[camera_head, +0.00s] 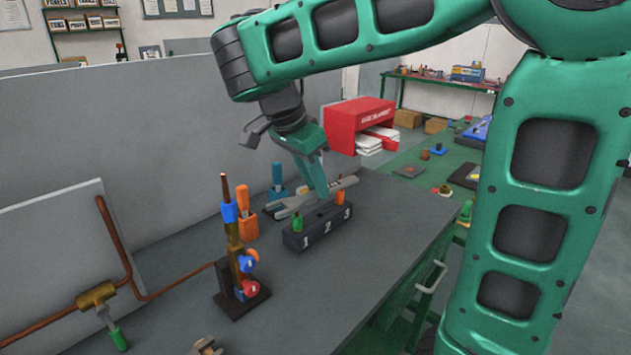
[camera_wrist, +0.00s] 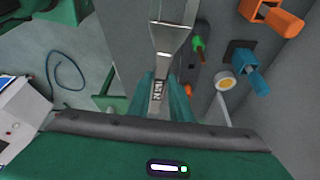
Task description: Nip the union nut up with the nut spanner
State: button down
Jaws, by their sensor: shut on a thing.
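My gripper (camera_head: 328,192) is shut on a grey metal spanner (camera_head: 294,204), held level just above or behind the numbered block. In the wrist view the spanner (camera_wrist: 172,38) runs up from between my green fingers (camera_wrist: 165,98), with a small label on its shank. A dark stand (camera_head: 242,303) to the left carries an upright copper and brass pipe column (camera_head: 235,240) with blue and orange bands and blue and red round knobs. I cannot tell for certain which part is the union nut. The spanner is apart from this column.
The dark block (camera_head: 317,234) marked 1, 2, 3 holds a green piece and an orange piece. Orange (camera_head: 247,222) and blue (camera_head: 278,186) holders stand behind. A brass valve (camera_head: 97,296) on copper pipe is at left. A brownish tool (camera_head: 207,347) lies at the front edge.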

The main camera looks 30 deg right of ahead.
aim_at(287, 211)
jog(key=shift+s+a, duration=0.25)
jog(key=shift+a, duration=1.25)
jog(key=shift+s+a, duration=0.2)
jog(key=shift+a, duration=1.25)
jog(key=shift+a, duration=0.35)
jog(key=shift+s+a, duration=0.15)
jog(key=shift+a, duration=0.55)
jog(key=shift+s+a, duration=0.1)
jog(key=shift+a, duration=0.55)
jog(key=shift+s, duration=0.1)
jog(key=shift+s+d+m, duration=0.1)
jog(key=shift+s+m, duration=0.25)
jog(key=shift+m, duration=0.15)
jog(key=shift+s+g, duration=0.1)
jog(key=shift+g, duration=0.2)
jog(key=shift+s+m, duration=0.3)
jog(key=shift+m, duration=0.2)
jog(key=shift+s, duration=0.1)
